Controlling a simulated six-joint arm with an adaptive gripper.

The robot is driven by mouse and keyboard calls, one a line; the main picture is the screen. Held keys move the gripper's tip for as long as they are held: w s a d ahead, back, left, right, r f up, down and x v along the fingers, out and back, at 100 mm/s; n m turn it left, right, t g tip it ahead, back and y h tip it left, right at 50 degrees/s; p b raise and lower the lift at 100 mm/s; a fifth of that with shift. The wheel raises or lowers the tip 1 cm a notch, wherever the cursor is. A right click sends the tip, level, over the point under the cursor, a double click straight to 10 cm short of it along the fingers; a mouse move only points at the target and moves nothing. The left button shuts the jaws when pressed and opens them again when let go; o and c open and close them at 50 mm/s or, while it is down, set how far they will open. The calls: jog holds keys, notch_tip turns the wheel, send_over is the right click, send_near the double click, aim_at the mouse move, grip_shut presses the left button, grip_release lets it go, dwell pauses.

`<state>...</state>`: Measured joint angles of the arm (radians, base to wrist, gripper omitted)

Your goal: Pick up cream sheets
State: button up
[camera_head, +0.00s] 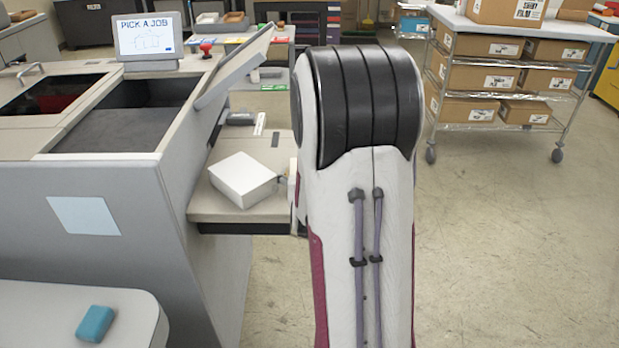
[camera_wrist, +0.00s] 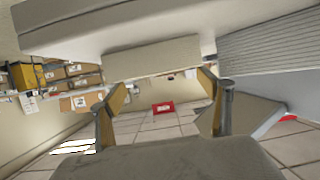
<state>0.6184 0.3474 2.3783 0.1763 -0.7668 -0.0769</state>
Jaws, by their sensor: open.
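A white block-like stack (camera_head: 243,180), possibly the cream sheets, sits on a grey side shelf (camera_head: 225,207) at the machine's right side in the head view. In the wrist view, my gripper (camera_wrist: 163,84) is open, one finger at each side. A pale cream block with a flat front face (camera_wrist: 150,58) lies just beyond the fingertips, spanning most of the gap between them. I cannot tell whether the fingertips touch it. In the head view my arm hides most of my gripper, just right of the white stack.
The grey machine (camera_head: 120,200) has open bays and a raised lid (camera_head: 235,68). A screen reading "PICK A JOB" (camera_head: 149,35) stands on top. A blue block (camera_head: 95,323) lies on a front-left table. A cart with boxes (camera_head: 480,75) stands right.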

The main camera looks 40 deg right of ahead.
jog(key=shift+x, duration=1.85)
jog(key=c, duration=1.1)
